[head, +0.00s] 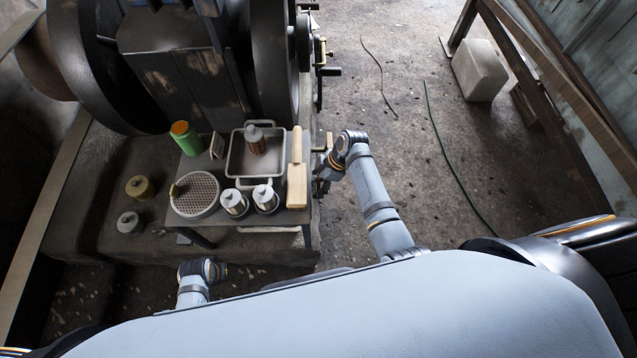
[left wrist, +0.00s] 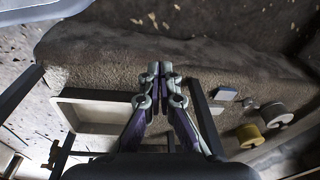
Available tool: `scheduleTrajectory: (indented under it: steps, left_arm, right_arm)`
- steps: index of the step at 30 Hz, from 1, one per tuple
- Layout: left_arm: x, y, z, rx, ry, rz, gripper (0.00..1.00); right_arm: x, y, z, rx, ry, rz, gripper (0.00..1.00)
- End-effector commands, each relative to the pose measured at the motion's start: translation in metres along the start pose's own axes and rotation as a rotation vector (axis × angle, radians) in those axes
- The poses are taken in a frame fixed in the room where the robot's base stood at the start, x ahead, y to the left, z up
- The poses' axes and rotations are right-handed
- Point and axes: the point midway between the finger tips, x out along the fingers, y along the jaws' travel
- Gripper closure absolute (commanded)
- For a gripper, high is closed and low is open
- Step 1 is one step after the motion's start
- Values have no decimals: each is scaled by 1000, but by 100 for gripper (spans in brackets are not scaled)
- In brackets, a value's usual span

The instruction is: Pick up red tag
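I cannot make out a red tag in either view. My left gripper (left wrist: 160,70) points over the rough stone ledge (left wrist: 230,60) in the left wrist view. Its two fingers are almost together, with nothing visible between them. In the head view the left wrist shows in front of the small bench, but its fingers are hidden. My right gripper (head: 324,168) is beside the bench's right edge, near a wooden-handled tool (head: 297,170). Its fingers are too dark and small to read.
The bench holds a tray (head: 235,165), a round sieve (head: 195,195), a green can (head: 187,142) and several metal-topped jars (head: 265,199). A yellow pot (head: 139,187) and a grey pot (head: 129,223) stand left on the ledge.

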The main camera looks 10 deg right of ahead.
Motion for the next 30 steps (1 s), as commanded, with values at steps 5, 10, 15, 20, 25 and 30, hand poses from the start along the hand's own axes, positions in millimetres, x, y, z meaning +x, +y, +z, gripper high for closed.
scheduleTrajectory:
  steps: [5,10,15,20,25,30]
  left_arm:
    - [0,0,0,0,0,0,100]
    - [0,0,0,0,0,0,100]
    - [0,0,0,0,0,0,100]
    - [3,-1,1,0,6,-3,100]
    - [19,-6,10,-1,3,-11,100]
    - [31,-9,19,-1,5,-17,100]
  right_arm:
    - [0,0,0,0,0,0,60]
    - [0,0,0,0,0,0,75]
    - [0,0,0,0,0,0,75]
    - [-5,0,-2,0,0,0,75]
    - [-16,1,21,1,-6,1,75]
    - [-35,1,67,1,-9,0,75]
